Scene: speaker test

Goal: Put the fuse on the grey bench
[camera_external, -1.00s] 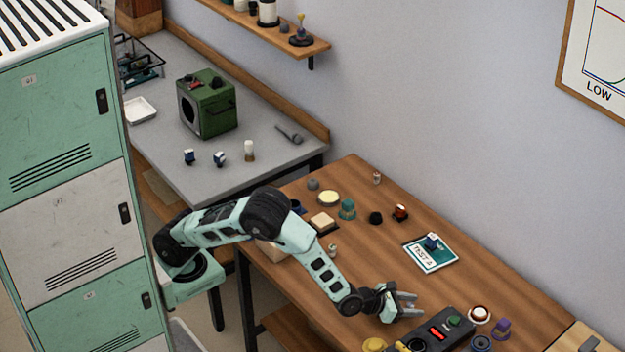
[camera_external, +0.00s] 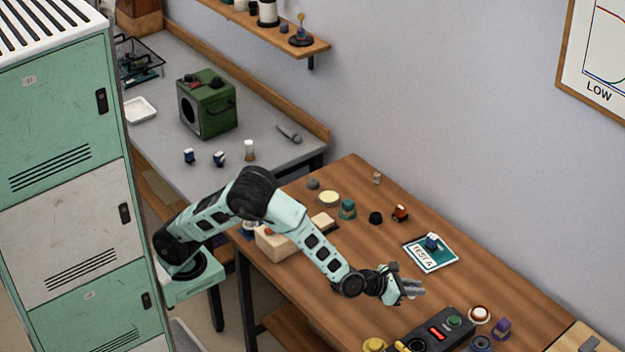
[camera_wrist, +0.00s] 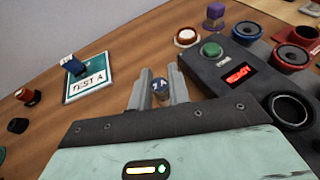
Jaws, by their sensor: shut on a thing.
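My gripper (camera_external: 411,288) is above the wooden table, near the black control box. In the wrist view my gripper (camera_wrist: 160,85) is shut on a small dark blue piece (camera_wrist: 161,89) with a pale mark like an A on its end. Its sides are hidden between the fingers, and I cannot tell for certain that it is the fuse. The grey bench (camera_external: 262,118) stands against the wall at the back left, away from my gripper.
On the bench are a green speaker box (camera_external: 207,105), a white tray (camera_external: 139,109) and several small parts, with bare surface between. The wooden table holds a TEST A card (camera_external: 430,256), the control box (camera_external: 430,335) and a beige block (camera_external: 273,243). Lockers (camera_external: 75,190) stand left.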

